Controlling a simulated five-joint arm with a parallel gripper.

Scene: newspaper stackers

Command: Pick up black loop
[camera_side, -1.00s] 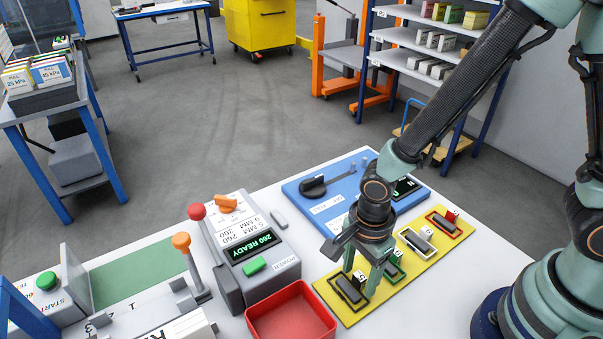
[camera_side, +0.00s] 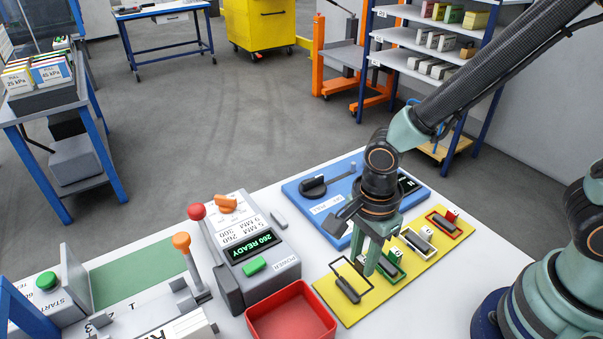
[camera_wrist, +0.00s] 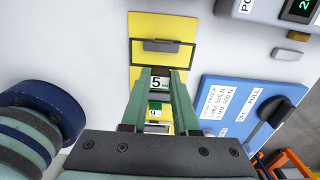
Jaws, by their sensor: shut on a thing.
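The black loop (camera_side: 336,268), a thin rectangular frame, is at the near left end of the yellow board (camera_side: 342,314). It stands over a dark grey block (camera_side: 348,290) and looks slightly raised. My gripper (camera_side: 367,262) is at its right side, fingers pointing down. In the wrist view the black loop (camera_wrist: 133,52) lies just beyond my fingertips (camera_wrist: 160,72), and a white tag marked 5 (camera_wrist: 159,83) shows between the fingers. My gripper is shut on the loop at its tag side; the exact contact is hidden.
Green (camera_side: 403,273), white (camera_side: 431,250) and red (camera_side: 462,232) loops sit along the board. A red tray (camera_side: 292,318) is left of it, and a grey console (camera_side: 262,275) stands behind the tray. A blue panel (camera_side: 333,222) with a black knob lies behind the board.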

